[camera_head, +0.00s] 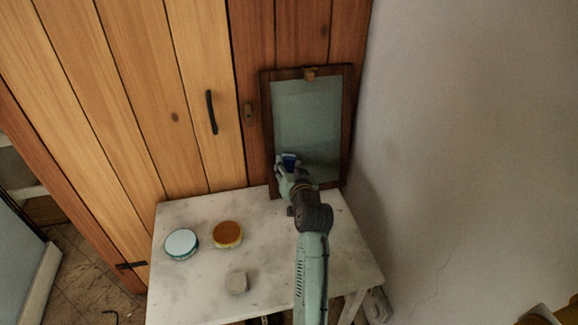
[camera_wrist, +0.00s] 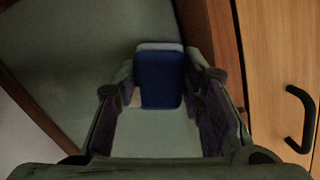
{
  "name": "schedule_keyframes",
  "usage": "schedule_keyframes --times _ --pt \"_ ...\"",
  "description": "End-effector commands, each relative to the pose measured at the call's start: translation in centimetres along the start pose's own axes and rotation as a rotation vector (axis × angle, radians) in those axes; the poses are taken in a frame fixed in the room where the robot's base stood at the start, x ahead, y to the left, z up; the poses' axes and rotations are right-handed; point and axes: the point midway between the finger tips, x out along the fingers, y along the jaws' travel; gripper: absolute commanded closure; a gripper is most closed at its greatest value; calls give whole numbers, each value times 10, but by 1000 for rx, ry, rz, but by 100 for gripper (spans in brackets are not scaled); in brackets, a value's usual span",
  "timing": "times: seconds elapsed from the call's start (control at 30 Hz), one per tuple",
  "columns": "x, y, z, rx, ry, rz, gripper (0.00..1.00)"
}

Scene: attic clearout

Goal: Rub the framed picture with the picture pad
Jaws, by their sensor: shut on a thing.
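The framed picture (camera_head: 306,112) has a dark wooden frame and a plain grey-green face. It stands upright at the back right of the table against the wooden boards. My gripper (camera_head: 289,166) is in front of its lower part. My gripper, also in the wrist view (camera_wrist: 160,95), is shut on a blue pad with a pale edge (camera_wrist: 160,77), which I take for the picture pad. The pad (camera_head: 290,160) shows small in the head view, close to the picture's face. I cannot tell whether it touches. My arm hides part of the frame's lower edge.
A wooden door with a dark handle (camera_head: 211,112) stands behind. A bare wall (camera_head: 470,130) is at the right.

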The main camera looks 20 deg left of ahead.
Motion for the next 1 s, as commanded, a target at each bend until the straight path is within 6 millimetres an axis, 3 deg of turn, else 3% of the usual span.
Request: schedule_keyframes --times 0.5,1.0 --pt "-51 0 -1 1 1 1 91" --pt "-58 1 -1 0 1 1 91"
